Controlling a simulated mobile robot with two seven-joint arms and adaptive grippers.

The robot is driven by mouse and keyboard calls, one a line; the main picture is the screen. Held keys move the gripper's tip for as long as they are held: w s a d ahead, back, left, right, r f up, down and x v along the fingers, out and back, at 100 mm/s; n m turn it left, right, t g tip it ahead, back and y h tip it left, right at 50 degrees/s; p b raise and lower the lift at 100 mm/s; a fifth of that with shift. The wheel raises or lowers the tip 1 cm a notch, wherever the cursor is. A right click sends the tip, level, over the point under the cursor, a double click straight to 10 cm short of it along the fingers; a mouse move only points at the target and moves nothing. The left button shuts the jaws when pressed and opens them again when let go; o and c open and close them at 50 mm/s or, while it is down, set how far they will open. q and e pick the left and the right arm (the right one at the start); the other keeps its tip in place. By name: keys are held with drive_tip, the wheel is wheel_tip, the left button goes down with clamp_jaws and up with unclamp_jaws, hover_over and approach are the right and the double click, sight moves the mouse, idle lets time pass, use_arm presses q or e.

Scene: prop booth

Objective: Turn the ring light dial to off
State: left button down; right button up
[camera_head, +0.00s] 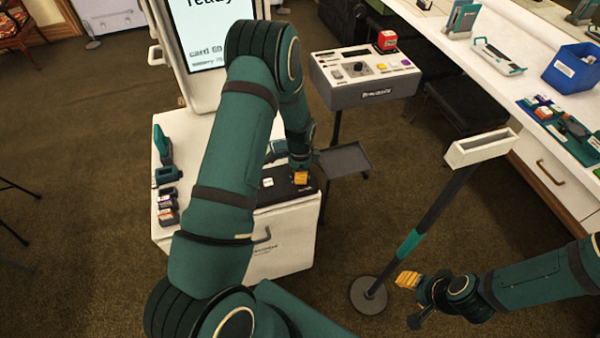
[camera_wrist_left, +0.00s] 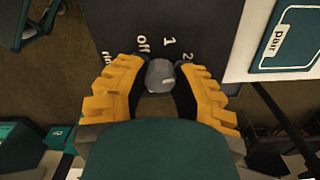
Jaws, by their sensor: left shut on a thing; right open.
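The ring light dial (camera_wrist_left: 160,76) is a round grey knob on a dark panel (camera_wrist_left: 187,22), with the labels "off", "1" and "2" around it. A pale mark shows on the knob's top, but I cannot tell surely which label it points to. My left gripper (camera_wrist_left: 158,84) is shut on the knob, one yellow finger on each side. In the head view my left gripper (camera_head: 300,178) is down at the dark panel on the white cabinet (camera_head: 285,240), and the dial is hidden there. My right gripper (camera_head: 408,280) is open and empty, above the floor at the lower right.
A lit screen (camera_head: 212,30) stands behind the cabinet. A grey console (camera_head: 362,95) is on a stand to its right. A post with a white tray top (camera_head: 480,148) rises between the cabinet and the long white counter (camera_head: 500,40). Small devices (camera_head: 168,205) line the cabinet's left edge.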

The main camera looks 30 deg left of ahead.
use_arm(q)
drive_tip(key=n+b, duration=0.1)
drive_tip(key=n, duration=0.3)
drive_tip(key=shift+f+n, duration=0.1)
drive_tip(key=shift+n, duration=0.2)
drive_tip(key=n+b, duration=0.1)
drive_tip(key=n, duration=0.9)
drive_tip(key=shift+n, duration=0.4)
drive_tip(key=n, duration=0.5)
idle(0.3)
drive_tip(key=c, duration=0.7)
unclamp_jaws()
